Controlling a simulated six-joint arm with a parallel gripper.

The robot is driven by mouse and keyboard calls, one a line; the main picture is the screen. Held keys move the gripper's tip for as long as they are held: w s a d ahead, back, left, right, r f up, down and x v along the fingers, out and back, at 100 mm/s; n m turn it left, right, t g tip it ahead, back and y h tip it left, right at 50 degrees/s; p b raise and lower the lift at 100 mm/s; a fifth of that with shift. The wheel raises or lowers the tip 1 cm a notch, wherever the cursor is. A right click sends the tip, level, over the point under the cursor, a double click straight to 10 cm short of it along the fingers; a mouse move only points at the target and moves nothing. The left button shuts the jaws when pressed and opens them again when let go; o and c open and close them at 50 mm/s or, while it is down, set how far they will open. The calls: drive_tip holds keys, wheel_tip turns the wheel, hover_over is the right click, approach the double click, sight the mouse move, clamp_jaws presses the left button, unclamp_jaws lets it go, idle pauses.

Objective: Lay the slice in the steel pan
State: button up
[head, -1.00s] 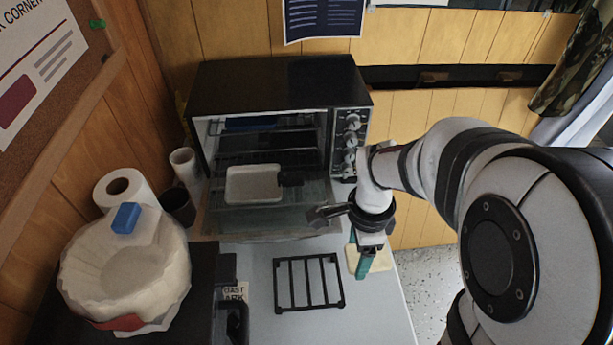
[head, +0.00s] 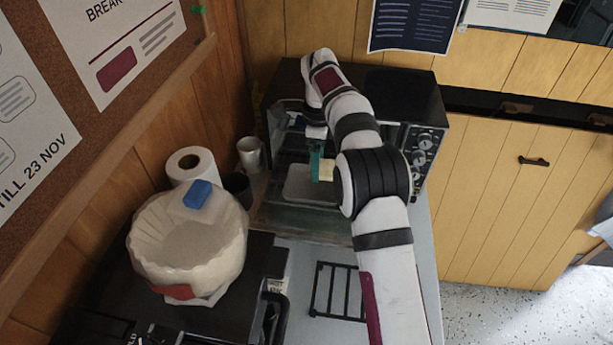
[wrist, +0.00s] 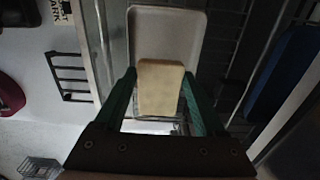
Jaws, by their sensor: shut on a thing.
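The pale yellow slice (wrist: 161,90) is held between the green fingers of my gripper (wrist: 160,80) in the wrist view. In the head view my gripper (head: 317,163) reaches into the open oven, and the slice (head: 327,171) shows beside its green finger. The light grey steel pan (head: 303,185) lies under them at the oven's front. In the wrist view the slice overlaps the near end of the pan (wrist: 165,30), and most of the pan's floor beyond it is bare. The slice appears above the pan; the exact gap cannot be told. My arm hides part of the pan.
The toaster oven (head: 413,97) is open, with wire shelves around the pan. A dark blue object (wrist: 280,72) is at the right in the wrist view. A black rack (head: 338,292) lies on the counter in front.

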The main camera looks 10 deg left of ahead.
sight(304, 185)
drive_tip(key=a, duration=0.1)
drive_tip(key=a+f, duration=0.2)
drive_tip(key=shift+w, duration=0.25)
drive_tip(key=shift+f, duration=1.95)
